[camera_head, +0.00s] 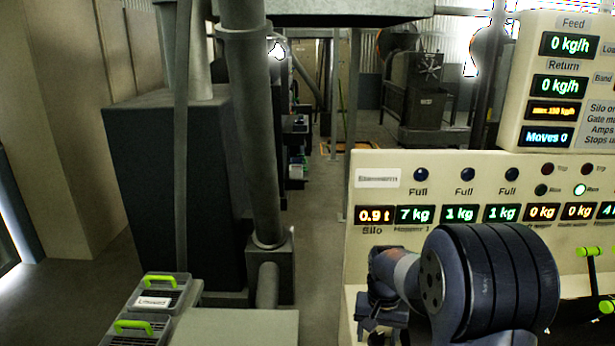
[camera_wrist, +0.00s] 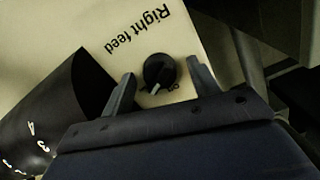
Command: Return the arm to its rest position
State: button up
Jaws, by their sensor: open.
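My gripper (camera_wrist: 160,92) is open in the wrist view, its two fingers apart on either side of a black rotary knob (camera_wrist: 159,70). The knob sits on a cream panel labelled "Right feed" (camera_wrist: 138,33). I cannot tell whether the fingers touch it; no grip on it shows. In the head view my arm (camera_head: 490,280) is bent in front of the lower part of the control panel (camera_head: 400,235). My gripper (camera_head: 375,318) shows there only in part, low at the panel's left side.
The panel carries lamps and lit displays, with green-handled levers (camera_head: 590,252) at right. A dark curved part with white numerals (camera_wrist: 35,130) lies left in the wrist view. Green-handled boxes (camera_head: 155,295) stand lower left, near a grey pipe (camera_head: 255,130). An open aisle (camera_head: 320,210) runs between.

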dwell(0.5)
jog(key=shift+r, duration=0.35)
notch_tip(320, 180, up, 10)
notch_tip(320, 180, down, 11)
jog(key=shift+s+f, duration=0.1)
jog(key=shift+r+n, duration=0.25)
jog(key=shift+n, duration=0.05)
jog(key=n, duration=0.3)
jog(key=shift+n, duration=0.4)
jog(key=n, duration=0.7)
notch_tip(320, 180, up, 11)
